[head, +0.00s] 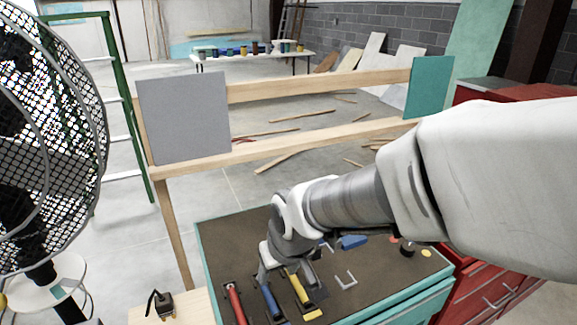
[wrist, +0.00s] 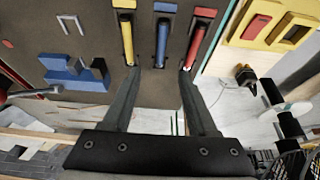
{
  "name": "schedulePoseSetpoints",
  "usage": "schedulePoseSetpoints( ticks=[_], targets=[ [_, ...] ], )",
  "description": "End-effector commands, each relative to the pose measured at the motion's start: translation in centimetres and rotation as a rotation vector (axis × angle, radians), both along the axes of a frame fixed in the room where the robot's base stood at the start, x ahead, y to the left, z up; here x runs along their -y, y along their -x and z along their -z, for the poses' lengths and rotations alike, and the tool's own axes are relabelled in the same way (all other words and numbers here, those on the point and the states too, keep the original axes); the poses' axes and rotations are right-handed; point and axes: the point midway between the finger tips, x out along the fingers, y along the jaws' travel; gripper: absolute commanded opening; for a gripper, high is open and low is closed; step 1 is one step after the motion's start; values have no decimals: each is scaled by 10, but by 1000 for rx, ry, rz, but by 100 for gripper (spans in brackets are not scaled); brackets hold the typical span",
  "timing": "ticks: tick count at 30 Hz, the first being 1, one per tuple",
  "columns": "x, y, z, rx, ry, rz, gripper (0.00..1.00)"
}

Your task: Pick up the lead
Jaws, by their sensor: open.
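I cannot make out for sure which thing is the lead. A small dark item with a black cord-like loop (head: 160,303) lies on a pale wooden surface at the lower left; a dark and yellow item (wrist: 245,76) at the right of the wrist view may be the same. My gripper (head: 281,276) is open and empty over the brown-topped tool chest. In the wrist view its fingertips (wrist: 160,72) stand apart near a row of handled tools: yellow (wrist: 127,42), blue (wrist: 162,45) and red (wrist: 195,45). The blue one lies in line with the gap.
The chest's teal edge (head: 204,262) borders the brown top, which also bears a blue item (head: 353,242) and a silver U-shaped piece (head: 346,281). A caged fan (head: 60,120) stands at left, a red cabinet (head: 485,295) at right. A wooden rail (head: 310,138) crosses behind.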

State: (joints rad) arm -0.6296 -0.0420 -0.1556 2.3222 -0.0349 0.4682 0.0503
Motion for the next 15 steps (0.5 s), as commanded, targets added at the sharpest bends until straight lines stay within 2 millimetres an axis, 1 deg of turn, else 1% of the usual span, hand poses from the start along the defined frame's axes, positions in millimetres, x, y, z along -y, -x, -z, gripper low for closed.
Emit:
schedulePoseSetpoints(
  ticks=[1, 9, 12, 15],
  targets=[
    [-2, -3, 13, -5, 3, -1, 59],
    [-10, -21, 60, -4, 3, 0, 59],
    [-13, -26, 74, -3, 3, 0, 59],
    [-15, -31, 84, -1, 0, 1, 59]
  ],
)
